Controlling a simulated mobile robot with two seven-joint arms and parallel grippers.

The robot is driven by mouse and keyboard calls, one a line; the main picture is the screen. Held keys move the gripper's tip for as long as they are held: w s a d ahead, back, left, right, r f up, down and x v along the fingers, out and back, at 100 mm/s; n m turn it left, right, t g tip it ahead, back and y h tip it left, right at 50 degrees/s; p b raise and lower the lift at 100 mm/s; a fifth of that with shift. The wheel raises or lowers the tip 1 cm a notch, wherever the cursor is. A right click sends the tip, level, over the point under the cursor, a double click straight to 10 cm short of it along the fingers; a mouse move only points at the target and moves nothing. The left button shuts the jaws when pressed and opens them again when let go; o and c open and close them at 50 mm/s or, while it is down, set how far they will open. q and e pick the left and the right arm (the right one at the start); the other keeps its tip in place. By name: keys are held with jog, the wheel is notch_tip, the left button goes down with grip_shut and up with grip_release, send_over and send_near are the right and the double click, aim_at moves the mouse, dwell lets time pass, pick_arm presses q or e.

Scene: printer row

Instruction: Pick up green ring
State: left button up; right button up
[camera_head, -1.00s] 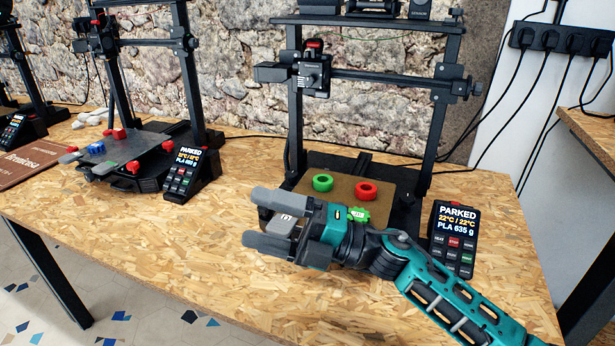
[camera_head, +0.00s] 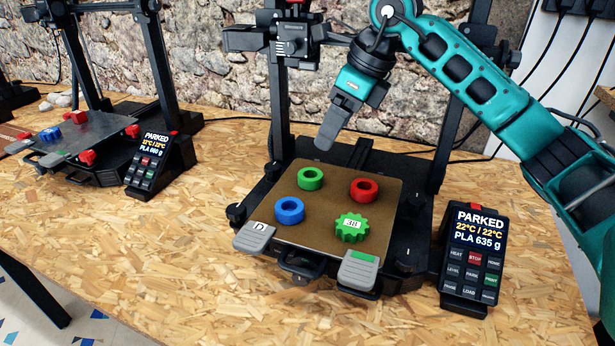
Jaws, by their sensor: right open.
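The green ring (camera_head: 310,184) lies flat on the brown print bed (camera_head: 325,235) of the near printer, towards its back left. My right gripper (camera_head: 325,138) is above and just behind the ring, pointing down, near the bed's back edge. It is open and empty; one finger shows clearly and the other is mostly hidden behind it. It does not touch the ring. My left gripper is not in view.
A red ring (camera_head: 363,197), a blue ring (camera_head: 290,217) and a green gear (camera_head: 352,232) share the bed. The printer's uprights and crossbar surround my right arm. A control panel (camera_head: 470,255) stands right of the bed. The table front is clear.

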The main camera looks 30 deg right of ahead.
send_near(314, 168)
jog(key=a+f, duration=0.1)
jog(key=s+a+f, duration=0.1)
jog(key=shift+a+f+b, duration=0.3)
jog(key=shift+f+b, duration=0.1)
jog(key=b+x, duration=0.1)
jog(key=x, duration=0.4)
jog(key=shift+w+d+f, duration=0.1)
jog(key=shift+w+f, duration=0.1)
jog(key=shift+f, duration=0.1)
jog(key=c, duration=1)
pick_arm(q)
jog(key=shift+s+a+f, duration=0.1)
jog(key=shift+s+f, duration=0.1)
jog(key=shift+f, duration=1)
pick_arm(e)
jog(key=shift+r, duration=0.1)
jog(key=shift+c, duration=0.5)
jog(key=shift+r, duration=0.1)
